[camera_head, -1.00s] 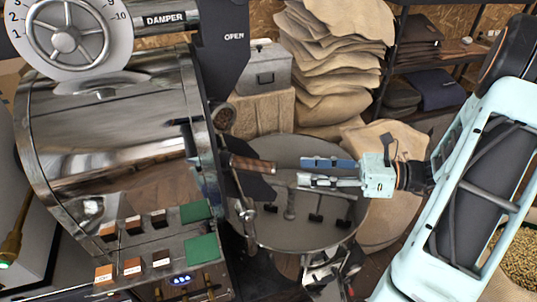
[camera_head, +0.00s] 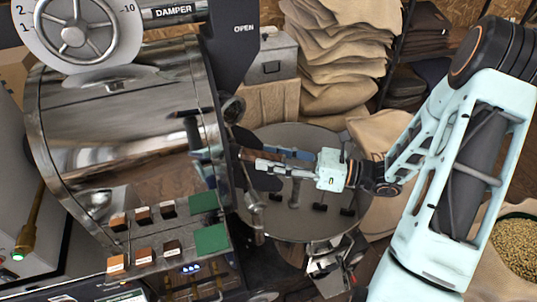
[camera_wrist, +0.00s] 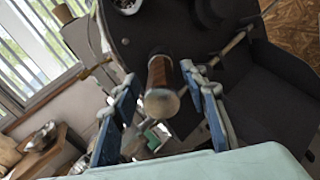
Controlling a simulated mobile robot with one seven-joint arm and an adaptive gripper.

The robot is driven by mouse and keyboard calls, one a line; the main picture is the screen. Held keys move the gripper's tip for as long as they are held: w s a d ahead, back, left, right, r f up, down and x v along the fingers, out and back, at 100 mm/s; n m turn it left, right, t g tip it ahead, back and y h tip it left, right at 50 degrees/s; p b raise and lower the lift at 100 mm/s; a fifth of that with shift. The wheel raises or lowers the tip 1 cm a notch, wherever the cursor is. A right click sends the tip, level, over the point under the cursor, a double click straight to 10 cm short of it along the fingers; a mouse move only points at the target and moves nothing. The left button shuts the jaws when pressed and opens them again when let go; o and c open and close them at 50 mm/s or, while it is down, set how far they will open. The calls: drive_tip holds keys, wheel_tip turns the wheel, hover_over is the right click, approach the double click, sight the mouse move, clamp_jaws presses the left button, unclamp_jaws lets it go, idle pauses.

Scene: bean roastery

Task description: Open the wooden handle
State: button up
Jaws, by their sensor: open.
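The wooden handle (camera_head: 246,154) is a short brown grip on the front of the shiny roaster drum. In the wrist view the handle (camera_wrist: 161,102) points at the camera, its round metal end nearest. My gripper (camera_head: 262,158) is open, with its blue-padded fingers reaching left to the handle. In the wrist view my gripper (camera_wrist: 159,74) has one finger on each side of the handle, with a visible gap on both sides. In the head view the fingers hide part of the handle.
The round cooling tray (camera_head: 275,215) lies below my gripper. Green pads (camera_head: 212,239) and small sample blocks sit on a shelf below the drum (camera_head: 120,130). Stacked sacks (camera_head: 340,45) and a metal box (camera_head: 270,58) stand behind. A sack of beans (camera_head: 519,248) is at right.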

drive_tip(key=shift+w+a, duration=0.1)
drive_tip(key=shift+a, duration=0.25)
drive_tip(key=shift+c, duration=0.4)
clamp_jaws()
